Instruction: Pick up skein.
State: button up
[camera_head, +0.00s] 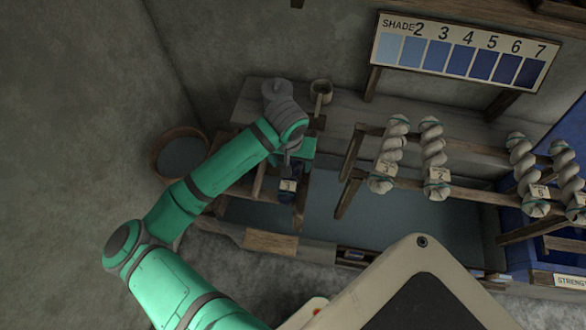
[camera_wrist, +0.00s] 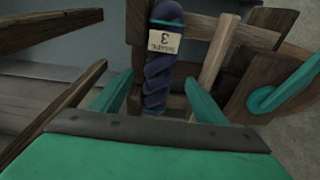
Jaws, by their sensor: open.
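A dark blue twisted skein (camera_wrist: 165,55) with a teal tie and a paper tag hangs against wooden bars in the wrist view. The tag shows an upside-down 3. In the head view the dark skein (camera_head: 288,194) hangs below my gripper at the left end of the vat. My gripper (camera_wrist: 158,84) is open, with one teal finger on each side of the skein's lower part as pictured. I cannot tell whether either finger touches it. My gripper's hand hides part of the skein's top in the head view.
Several pale tagged skeins (camera_head: 433,158) hang on a wooden rack to the right. A blue-grey vat (camera_head: 390,225) lies below. A wooden bucket (camera_head: 170,155) stands at left, and a small pot (camera_head: 321,90) sits behind. A shade board (camera_head: 460,50) is on the wall.

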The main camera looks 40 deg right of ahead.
jog(key=shift+w+d+f, duration=0.15)
jog(key=shift+d+f, duration=0.05)
jog(key=shift+f, duration=0.9)
jog(key=shift+w+d+f, duration=0.1)
jog(key=shift+d+f, duration=0.1)
jog(key=shift+f, duration=0.9)
jog(key=c, duration=1.3)
jog(key=shift+c, duration=0.2)
jog(key=shift+r, duration=0.15)
